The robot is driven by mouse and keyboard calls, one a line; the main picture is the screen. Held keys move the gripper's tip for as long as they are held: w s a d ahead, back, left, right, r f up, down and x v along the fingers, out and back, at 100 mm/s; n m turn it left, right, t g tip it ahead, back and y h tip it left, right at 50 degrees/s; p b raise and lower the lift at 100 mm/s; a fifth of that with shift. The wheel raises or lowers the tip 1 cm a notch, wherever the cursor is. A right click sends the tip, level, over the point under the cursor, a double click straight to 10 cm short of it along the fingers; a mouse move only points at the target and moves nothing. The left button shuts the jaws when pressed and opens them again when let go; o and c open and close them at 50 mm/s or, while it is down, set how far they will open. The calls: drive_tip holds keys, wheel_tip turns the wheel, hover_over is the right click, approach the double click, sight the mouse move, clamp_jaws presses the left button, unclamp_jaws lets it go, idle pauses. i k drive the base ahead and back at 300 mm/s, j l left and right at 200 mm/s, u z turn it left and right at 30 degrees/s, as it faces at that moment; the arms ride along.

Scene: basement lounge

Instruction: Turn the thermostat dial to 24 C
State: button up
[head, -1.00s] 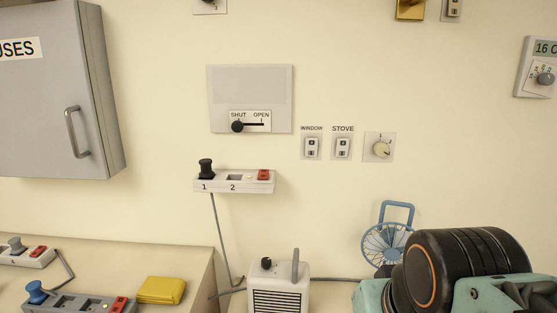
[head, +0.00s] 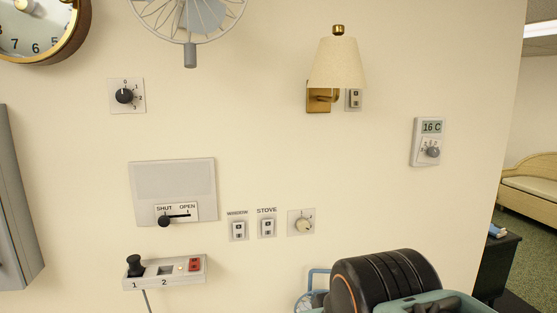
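The thermostat (head: 427,142) is a pale box on the wall at the right in the head view. Its display (head: 431,127) reads 16 C. Its round grey dial (head: 432,152) sits below the display on a small scale whose numbers are too small to read. Part of my arm shows at the bottom right, below the thermostat and apart from it. My gripper's fingertips cannot be made out in this view.
A wall lamp (head: 337,65) juts out left of the thermostat. Switches labelled WINDOW (head: 238,229) and STOVE (head: 267,227) and a cream dial (head: 303,225) are lower left. A dark cabinet (head: 497,265) stands past the wall's right edge. The wall around the thermostat is clear.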

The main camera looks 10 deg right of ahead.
sight(433, 152)
drive_tip(key=z, duration=1.2)
drive_tip(key=i+l, duration=0.15)
drive_tip(key=i, duration=0.25)
